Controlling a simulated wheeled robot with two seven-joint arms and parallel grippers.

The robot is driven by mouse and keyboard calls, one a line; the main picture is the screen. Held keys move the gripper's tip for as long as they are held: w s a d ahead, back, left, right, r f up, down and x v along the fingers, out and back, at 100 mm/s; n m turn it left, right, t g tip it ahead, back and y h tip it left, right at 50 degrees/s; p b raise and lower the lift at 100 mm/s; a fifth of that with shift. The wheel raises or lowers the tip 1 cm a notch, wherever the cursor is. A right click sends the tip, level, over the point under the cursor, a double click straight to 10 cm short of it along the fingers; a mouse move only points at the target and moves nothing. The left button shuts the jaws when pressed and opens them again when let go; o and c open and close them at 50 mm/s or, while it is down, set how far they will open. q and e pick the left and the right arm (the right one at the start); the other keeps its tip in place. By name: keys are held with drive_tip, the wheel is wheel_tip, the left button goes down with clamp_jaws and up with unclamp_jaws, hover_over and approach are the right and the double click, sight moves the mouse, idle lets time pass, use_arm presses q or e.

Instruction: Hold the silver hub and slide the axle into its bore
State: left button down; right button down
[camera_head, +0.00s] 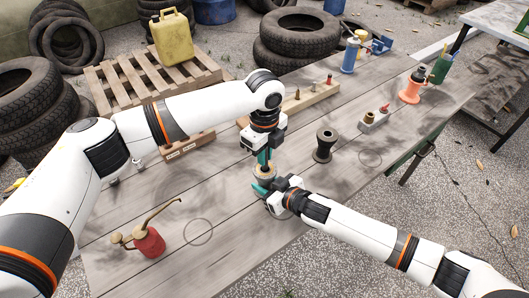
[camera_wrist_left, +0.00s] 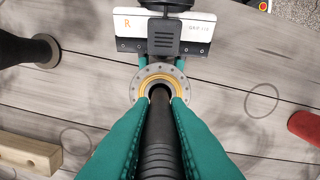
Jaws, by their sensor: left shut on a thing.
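My left gripper (camera_head: 264,156) is shut on the dark ribbed axle and points down over the hub. In the left wrist view the axle (camera_wrist_left: 160,140) runs between the two teal fingers towards the hub's middle. The silver hub (camera_head: 265,171) has a round flange with small holes and a brass-coloured ring, also seen in the left wrist view (camera_wrist_left: 137,83). The axle's end lines up over the bore; how deep it sits, if at all, I cannot tell. My right gripper (camera_head: 263,188) is shut on the hub from the side, its fingers partly hidden under the flange.
A black spool (camera_head: 324,145) stands right of the hub. A red oil can (camera_head: 148,242) stands front left. A wooden block with pegs (camera_head: 308,98), a small grey block (camera_head: 374,120) and an orange stand (camera_head: 411,90) are farther back. The table (camera_head: 230,245) is bare in front.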

use_arm(q)
drive_tip(key=shift+f, duration=0.1)
drive_tip(key=c, duration=1.4)
unclamp_jaws()
wheel_tip(320, 180, up, 12)
drive_tip(key=shift+r, duration=0.15)
use_arm(e)
drive_tip(key=c, duration=0.9)
unclamp_jaws()
drive_tip(key=shift+o, duration=0.2)
